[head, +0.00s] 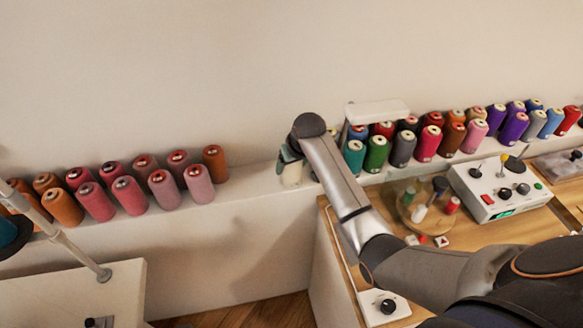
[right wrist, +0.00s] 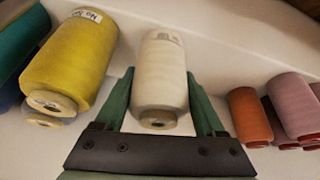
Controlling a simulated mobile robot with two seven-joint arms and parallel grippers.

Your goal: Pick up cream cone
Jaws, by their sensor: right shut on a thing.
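The cream cone (head: 291,176) stands on the white ledge along the wall, at the end of my right arm. My right gripper (head: 289,155) is at the cone, partly hidden by its own wrist. In the right wrist view the cream cone (right wrist: 160,70) sits between the two green fingers of the right gripper (right wrist: 160,88), which are shut on its sides. I cannot tell whether the cone is clear of the ledge. My left gripper is not in view.
A yellow cone (right wrist: 72,58) is close to the left finger, and an orange cone (right wrist: 250,116) is farther right. Pink and orange cones (head: 128,195) line the ledge at left. A control box (head: 498,188) stands on the wooden table (head: 478,235). Bare ledge lies left of the gripper.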

